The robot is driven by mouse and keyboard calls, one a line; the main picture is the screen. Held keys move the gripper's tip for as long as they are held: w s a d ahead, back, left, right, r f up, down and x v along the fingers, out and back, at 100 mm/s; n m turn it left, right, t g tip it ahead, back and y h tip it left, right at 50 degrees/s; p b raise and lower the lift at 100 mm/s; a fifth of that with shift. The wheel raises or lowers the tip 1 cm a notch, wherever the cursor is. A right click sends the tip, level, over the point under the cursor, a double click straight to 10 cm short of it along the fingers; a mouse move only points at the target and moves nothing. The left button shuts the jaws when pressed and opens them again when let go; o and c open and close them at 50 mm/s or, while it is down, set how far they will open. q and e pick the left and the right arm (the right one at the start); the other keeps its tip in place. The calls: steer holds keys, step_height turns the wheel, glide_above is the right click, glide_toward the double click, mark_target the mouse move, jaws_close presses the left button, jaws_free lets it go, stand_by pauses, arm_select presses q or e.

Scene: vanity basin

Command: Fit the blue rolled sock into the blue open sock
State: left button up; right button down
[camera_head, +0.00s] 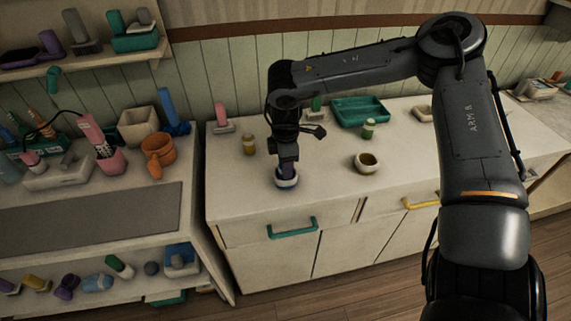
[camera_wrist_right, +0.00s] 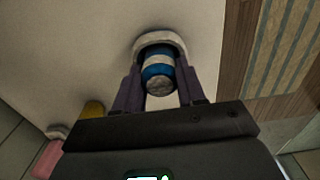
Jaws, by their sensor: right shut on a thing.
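My right gripper (camera_head: 286,168) points straight down over the front left part of the white cabinet top. It also shows in the right wrist view (camera_wrist_right: 159,88), where its two purple fingers are shut on the blue rolled sock (camera_wrist_right: 157,70), a short roll with blue and white bands and a grey end. A pale, rounded rim (camera_wrist_right: 158,38), which looks like the blue open sock, curves around the roll's far end. In the head view this pale and blue piece (camera_head: 286,184) sits under the fingertips. How deep the roll sits in it is hidden. My left gripper is not in view.
On the cabinet top are a yellow jar (camera_head: 249,146), a small tan bowl (camera_head: 366,162), a green jar (camera_head: 368,128), a teal tray (camera_head: 360,111) and a pink item (camera_head: 221,119). The top's front edge is close to the gripper. Clear surface lies to its right.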

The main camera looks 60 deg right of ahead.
stand_by(0.8)
steer(key=c, duration=0.6)
jaws_free()
step_height(320, 180, up, 11)
steer(key=shift+f+p, duration=0.1)
steer(key=shift+p, duration=0.35)
